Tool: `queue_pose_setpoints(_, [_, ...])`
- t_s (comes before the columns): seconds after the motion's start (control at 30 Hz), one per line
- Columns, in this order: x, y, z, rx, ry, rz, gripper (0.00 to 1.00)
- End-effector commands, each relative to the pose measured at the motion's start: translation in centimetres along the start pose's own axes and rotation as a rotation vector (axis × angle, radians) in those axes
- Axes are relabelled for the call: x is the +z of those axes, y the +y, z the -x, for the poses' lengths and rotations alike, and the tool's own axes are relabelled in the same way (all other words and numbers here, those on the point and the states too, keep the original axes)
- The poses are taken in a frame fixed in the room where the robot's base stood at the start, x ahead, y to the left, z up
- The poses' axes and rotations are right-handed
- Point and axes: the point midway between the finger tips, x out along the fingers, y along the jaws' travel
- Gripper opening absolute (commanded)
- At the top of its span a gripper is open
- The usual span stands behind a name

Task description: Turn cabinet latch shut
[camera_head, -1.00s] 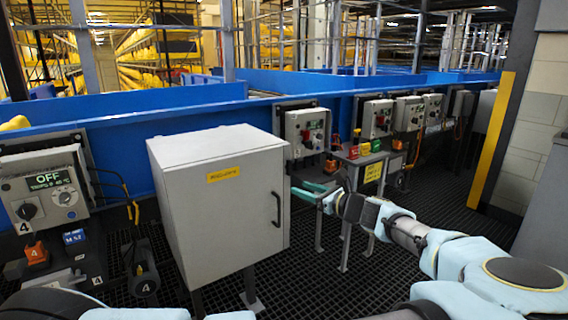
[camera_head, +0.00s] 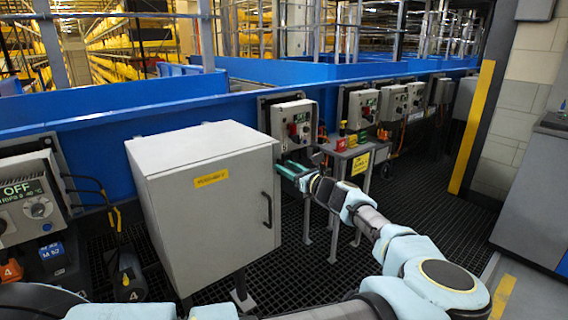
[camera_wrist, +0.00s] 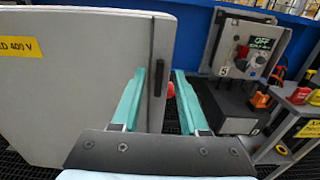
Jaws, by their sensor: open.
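The grey cabinet (camera_head: 190,205) stands on legs left of centre, with a yellow label (camera_head: 211,179) and a black bar handle (camera_head: 267,209) on its front. In the wrist view its grey face (camera_wrist: 75,85) fills the left, with the dark handle (camera_wrist: 159,75) upright near its right edge. A small red part (camera_wrist: 170,90) shows beside that edge between my fingers; I cannot tell whether it is the latch. My gripper (camera_head: 285,168) is open, its green fingers at the cabinet's right side; both fingers also show in the wrist view (camera_wrist: 160,78). No contact can be made out.
A control box (camera_head: 293,122) with a red knob is mounted behind the gripper. A small stand (camera_head: 350,160) with coloured blocks is to the right. More control boxes line the blue conveyor wall (camera_head: 150,105). Dark grating floor (camera_head: 420,185) is clear at right.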

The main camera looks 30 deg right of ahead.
Motion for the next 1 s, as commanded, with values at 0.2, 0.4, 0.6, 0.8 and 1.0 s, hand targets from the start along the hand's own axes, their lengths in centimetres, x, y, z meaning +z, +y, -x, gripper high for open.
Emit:
queue_pose_setpoints(0.2, [0.04, -0.02, -1.41, -0.001, 0.0, 0.0, 0.44])
queue_pose_setpoints(0.4, [-0.02, -0.02, -1.48, -0.001, 0.0, 0.001, 0.44])
queue_pose_setpoints(0.6, [-0.02, 0.0, -1.47, -0.001, 0.0, 0.0, 0.28])
queue_pose_setpoints(0.8, [-0.02, 0.01, -1.47, 0.0, 0.0, 0.0, 0.06])
queue_pose_setpoints(1.0, [-0.02, 0.01, -1.47, -0.001, 0.0, 0.0, 0.0])
